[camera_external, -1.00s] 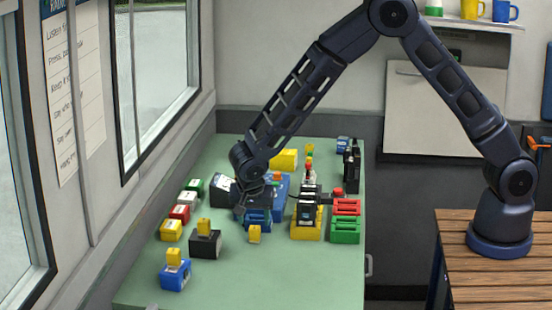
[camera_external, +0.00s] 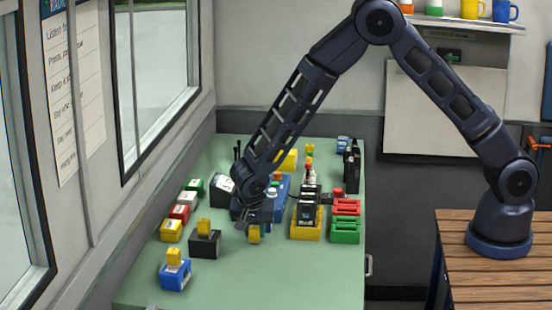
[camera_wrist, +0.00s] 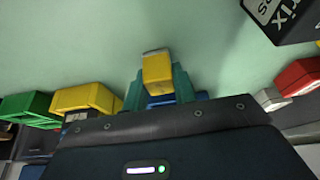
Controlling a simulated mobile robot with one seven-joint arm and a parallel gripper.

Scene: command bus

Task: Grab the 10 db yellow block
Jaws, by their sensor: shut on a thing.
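A small yellow block (camera_external: 254,236) is at the middle of the green table, just below my gripper (camera_external: 256,222) in the external view. In the wrist view the yellow block (camera_wrist: 157,70) sits between the two teal fingers of my gripper (camera_wrist: 158,84). The fingers are shut on its sides. Any 10 dB marking is too small to read. A blue part (camera_wrist: 161,100) shows behind the block between the fingers. My wrist partly covers a blue holder (camera_external: 283,185) in the external view.
Other yellow pieces stand on a black block (camera_external: 205,245) and a blue block (camera_external: 175,277). A yellow tray (camera_external: 306,235) and red and green racks (camera_external: 345,232) are to the right. Small coloured blocks (camera_external: 180,212) line the left side. The table's front area (camera_external: 270,280) is clear.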

